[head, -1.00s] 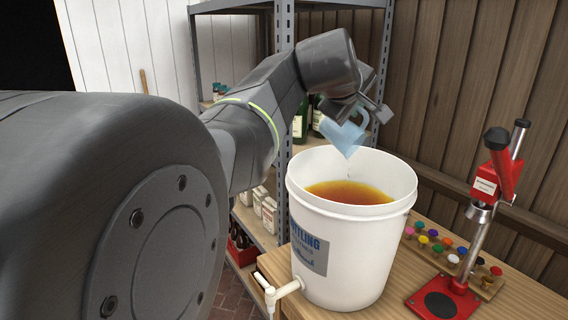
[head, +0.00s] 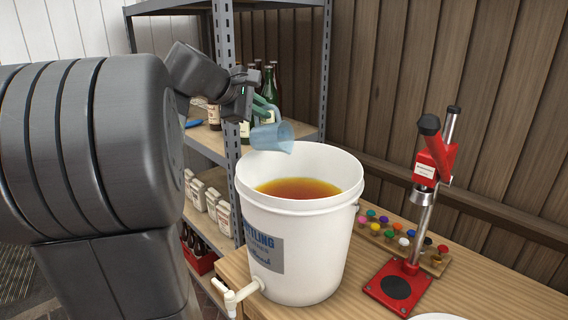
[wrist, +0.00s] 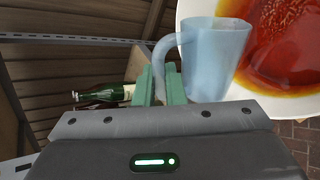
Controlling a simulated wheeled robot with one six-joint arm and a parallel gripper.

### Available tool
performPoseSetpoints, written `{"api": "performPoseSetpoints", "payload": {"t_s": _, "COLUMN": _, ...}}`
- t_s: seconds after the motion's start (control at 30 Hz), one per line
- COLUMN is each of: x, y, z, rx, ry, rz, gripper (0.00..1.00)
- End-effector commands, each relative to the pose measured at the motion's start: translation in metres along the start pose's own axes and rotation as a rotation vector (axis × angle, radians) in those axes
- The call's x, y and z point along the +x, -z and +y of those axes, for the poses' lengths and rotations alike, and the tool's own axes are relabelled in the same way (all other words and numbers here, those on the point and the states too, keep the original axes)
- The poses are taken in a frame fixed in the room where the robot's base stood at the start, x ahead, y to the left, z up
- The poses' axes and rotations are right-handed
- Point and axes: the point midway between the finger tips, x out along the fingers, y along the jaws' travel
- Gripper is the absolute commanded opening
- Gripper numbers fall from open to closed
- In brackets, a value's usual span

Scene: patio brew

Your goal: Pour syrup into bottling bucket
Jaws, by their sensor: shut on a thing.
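The white bottling bucket (head: 300,235) stands on the wooden bench, with amber liquid inside and a white spigot low on its front left. A translucent blue jug (head: 272,137) is just above the bucket's back left rim, slightly tilted, with no stream visible. My gripper (head: 262,108) is shut on the jug's handle. In the wrist view, the green fingers (wrist: 161,85) grip the handle of the jug (wrist: 213,62), with the bucket (wrist: 192,8) and its amber liquid beyond. I cannot tell whether any syrup is left in the jug.
A red bottle capper (head: 410,220) stands right of the bucket. A wooden rack of colourful caps (head: 405,236) lies behind it. A metal shelf (head: 228,130) with bottles and cartons stands behind at left. A white round thing (head: 438,317) shows at the bottom edge.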

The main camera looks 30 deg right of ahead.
Motion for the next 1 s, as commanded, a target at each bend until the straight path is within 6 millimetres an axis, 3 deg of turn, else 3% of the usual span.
{"api": "performPoseSetpoints", "payload": {"t_s": 0.2, "x": 0.004, "y": 0.029, "z": -0.005, "rx": -0.173, "ry": 0.008, "rz": -0.110, "gripper": 0.00}}
{"api": "performPoseSetpoints", "payload": {"t_s": 0.4, "x": 0.001, "y": 0.038, "z": 0.001, "rx": -0.300, "ry": 0.012, "rz": -0.195, "gripper": 0.00}}
{"api": "performPoseSetpoints", "payload": {"t_s": 0.57, "x": 0.011, "y": 0.054, "z": -0.013, "rx": -0.439, "ry": 0.018, "rz": -0.287, "gripper": 0.00}}
{"api": "performPoseSetpoints", "payload": {"t_s": 1.0, "x": 0.002, "y": 0.074, "z": 0.004, "rx": -0.654, "ry": 0.027, "rz": -0.431, "gripper": 0.00}}
